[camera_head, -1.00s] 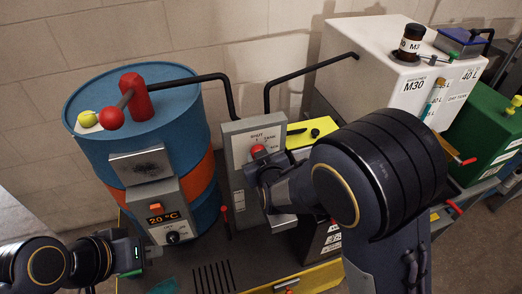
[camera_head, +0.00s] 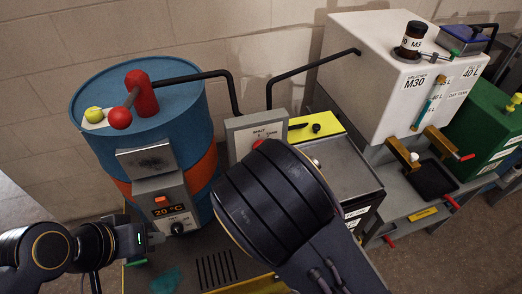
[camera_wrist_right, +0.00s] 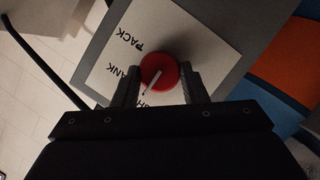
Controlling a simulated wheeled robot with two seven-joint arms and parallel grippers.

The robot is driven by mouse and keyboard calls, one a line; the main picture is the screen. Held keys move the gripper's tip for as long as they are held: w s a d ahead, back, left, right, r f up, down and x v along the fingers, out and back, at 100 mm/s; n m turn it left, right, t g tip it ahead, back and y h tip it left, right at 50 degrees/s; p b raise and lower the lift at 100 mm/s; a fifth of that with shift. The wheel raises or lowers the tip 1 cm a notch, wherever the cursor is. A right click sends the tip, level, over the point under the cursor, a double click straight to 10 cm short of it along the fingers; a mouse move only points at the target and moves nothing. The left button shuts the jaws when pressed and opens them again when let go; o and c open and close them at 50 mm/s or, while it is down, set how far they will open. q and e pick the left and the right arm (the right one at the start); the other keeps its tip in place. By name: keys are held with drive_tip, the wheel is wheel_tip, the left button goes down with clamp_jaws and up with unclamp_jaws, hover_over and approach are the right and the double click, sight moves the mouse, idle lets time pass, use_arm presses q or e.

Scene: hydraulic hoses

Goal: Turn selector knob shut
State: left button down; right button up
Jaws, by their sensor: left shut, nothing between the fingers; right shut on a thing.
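The red selector knob (camera_wrist_right: 158,72) sits on a white label plate (camera_wrist_right: 125,45) with the words PACK, TANK and a partly hidden one starting SH. Its white pointer line aims down-left in the right wrist view, towards the SH word. My right gripper (camera_wrist_right: 158,84) is shut on the knob, one finger on each side. In the head view only the knob's top edge (camera_head: 257,143) shows on the grey selector panel (camera_head: 240,130); my right arm hides the gripper. My left gripper (camera_head: 154,239) is shut and empty, close to the drum's control box (camera_head: 167,207).
A blue drum (camera_head: 190,105) with an orange band and red-handled lever stands left of the panel. Black hoses (camera_head: 300,68) run to the drum and a white M30 tank (camera_head: 375,60). A grey-topped bench with a yellow strip and a green tank (camera_head: 490,130) lie right.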

drive_tip(key=o, duration=1)
drive_tip(key=v, duration=0.8)
